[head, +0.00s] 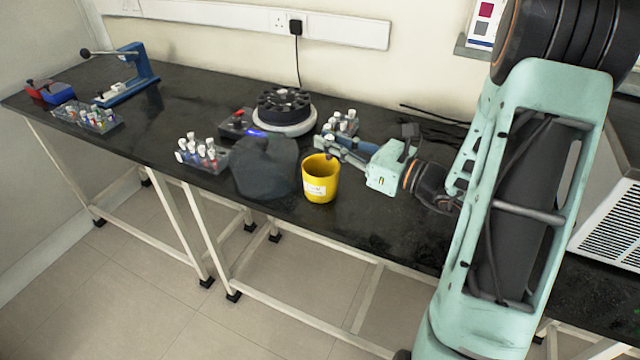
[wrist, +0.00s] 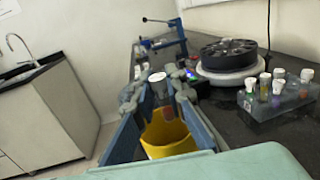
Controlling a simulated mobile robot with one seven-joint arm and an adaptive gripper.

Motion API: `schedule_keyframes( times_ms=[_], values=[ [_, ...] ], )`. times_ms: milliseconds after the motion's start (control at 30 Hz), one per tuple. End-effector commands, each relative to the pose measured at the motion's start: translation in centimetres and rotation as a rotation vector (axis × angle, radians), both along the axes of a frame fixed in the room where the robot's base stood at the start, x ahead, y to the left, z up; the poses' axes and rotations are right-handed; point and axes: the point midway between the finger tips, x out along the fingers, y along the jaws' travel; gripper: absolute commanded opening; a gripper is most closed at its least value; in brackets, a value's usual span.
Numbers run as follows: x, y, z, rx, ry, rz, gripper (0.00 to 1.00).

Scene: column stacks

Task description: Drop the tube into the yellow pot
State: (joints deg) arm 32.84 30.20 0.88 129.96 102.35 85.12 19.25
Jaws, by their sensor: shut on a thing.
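The yellow pot (head: 320,184) stands upright near the front edge of the dark bench and has a white label on its side. My gripper (head: 326,144) is above the pot's back rim, reaching in from the right. In the wrist view my gripper (wrist: 160,94) is shut on the tube (wrist: 158,78), which has a pale cap at the top and a reddish lower part. The tube's lower end shows against the inside of the yellow pot (wrist: 165,148). I cannot tell whether it is below the rim. The fingers hide part of the tube.
A round black centrifuge (head: 284,105) stands behind the pot. A dark grey rounded object (head: 266,166) is close to the pot's left. Racks of capped tubes stand left (head: 202,152) and behind (head: 342,122). A blue press (head: 130,76) is far left.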

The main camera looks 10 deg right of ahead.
Motion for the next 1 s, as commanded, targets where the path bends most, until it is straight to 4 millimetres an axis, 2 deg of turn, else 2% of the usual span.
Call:
schedule_keyframes(
  times_ms=[33,100,300,633,667,800,1000],
  values=[
    [0.0,0.0,-1.2,0.001,0.001,0.0,0.05],
    [0.0,0.0,-2.1,0.001,0.001,0.0,0.05],
    [0.0,0.0,-3.9,0.001,0.001,0.0,0.05],
    [0.0,0.0,-4.1,0.0,0.0,0.0,0.05],
    [0.0,0.0,-4.1,0.0,0.0,0.0,0.15],
    [0.0,0.0,-4.1,0.0,0.0,0.0,0.31],
    [0.0,0.0,-4.1,0.0,0.0,0.0,0.32]
  ],
)
